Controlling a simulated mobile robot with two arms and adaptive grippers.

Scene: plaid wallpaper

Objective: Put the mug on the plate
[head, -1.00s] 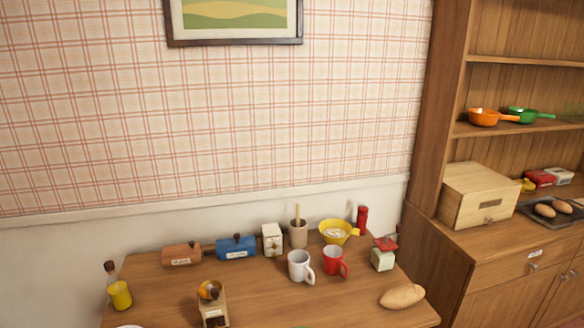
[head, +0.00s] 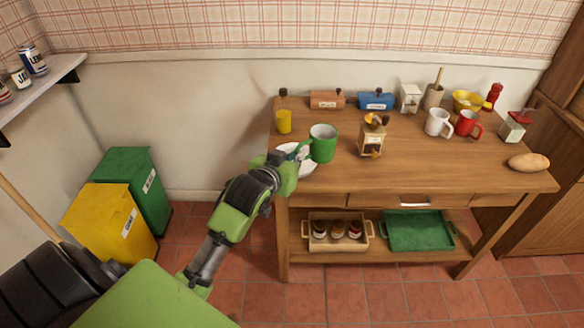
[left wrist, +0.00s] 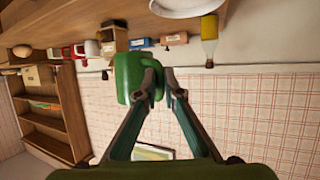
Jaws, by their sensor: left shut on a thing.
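A green mug (head: 322,144) is held by my left gripper (head: 304,154) at the left end of the wooden table. In the left wrist view, which is upside down, the fingers (left wrist: 161,76) are shut on the side of the mug (left wrist: 128,78). The mug appears raised above the tabletop. A white plate (head: 308,168) lies on the table at the left edge, partly hidden by the gripper and mug. The plate also shows at the top of the left wrist view (left wrist: 185,9), apart from the mug. My right gripper is not in view.
A coffee grinder (head: 372,138) stands just right of the mug. White (head: 437,123) and red (head: 467,124) mugs stand farther right. The front middle of the tabletop (head: 430,170) is clear.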

